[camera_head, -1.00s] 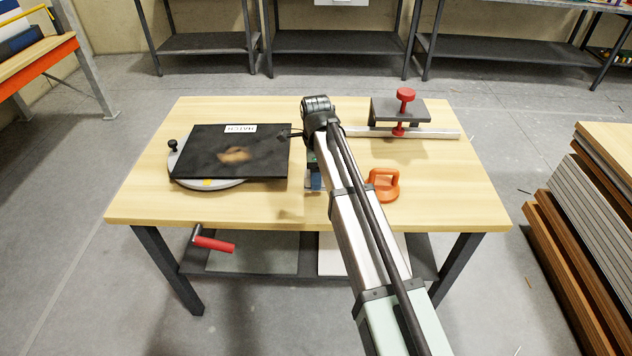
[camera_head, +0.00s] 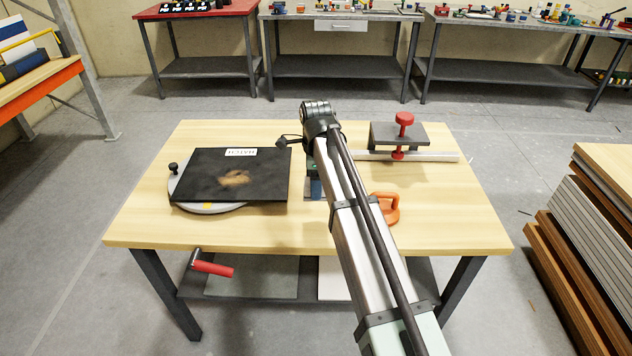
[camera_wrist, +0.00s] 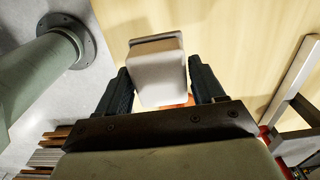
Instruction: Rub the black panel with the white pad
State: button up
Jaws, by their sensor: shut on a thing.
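The black panel (camera_head: 215,184) lies flat on a round light turntable (camera_head: 212,207) at the left of the wooden table. It has a white label reading HATCH at its far edge and a tan smudge (camera_head: 236,179) near its middle. My gripper (camera_wrist: 163,88) is shut on the white pad (camera_wrist: 158,72), a pale block between its two dark fingers in the wrist view. In the head view my arm hides most of the gripper and the pad. The gripper is over the table, right of the panel and apart from it.
An orange suction-cup handle (camera_head: 388,208) stands on the table just right of my arm. A red-knobbed clamp (camera_head: 404,120) with a metal bar is at the back right. A black knob (camera_head: 173,168) stands at the panel's left. Bare wood (camera_head: 160,230) lies in front.

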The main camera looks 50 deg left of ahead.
jog(key=s+a+r, duration=0.1)
jog(key=s+a, duration=0.2)
jog(key=a, duration=0.9)
jog(key=s+a+r, duration=0.1)
jog(key=s+a, duration=0.2)
jog(key=a, duration=0.9)
jog(key=shift+w+d+f, duration=0.1)
jog(key=shift+f, duration=2.85)
jog(key=shift+s+a+f, duration=0.55)
jog(key=shift+a+f, duration=0.05)
jog(key=shift+f, duration=0.15)
jog(key=shift+c, duration=0.4)
jog(key=shift+s+a, duration=3.35)
jog(key=shift+s, duration=0.2)
jog(key=shift+w+d, duration=3.95)
jog(key=shift+w, duration=0.15)
jog(key=shift+s+d, duration=0.25)
jog(key=shift+s+a, duration=0.55)
jog(key=shift+a, duration=0.25)
jog(key=shift+s+a, duration=3.5)
jog(key=shift+s, duration=0.25)
jog(key=shift+w+d, duration=4.3)
jog(key=shift+w, duration=0.2)
notch_tip(320, 180, up, 3)
jog(key=shift+s+a+f, duration=0.1)
jog(key=shift+a+f, duration=0.05)
jog(key=shift+f, duration=0.05)
jog(key=shift+r, duration=2.8)
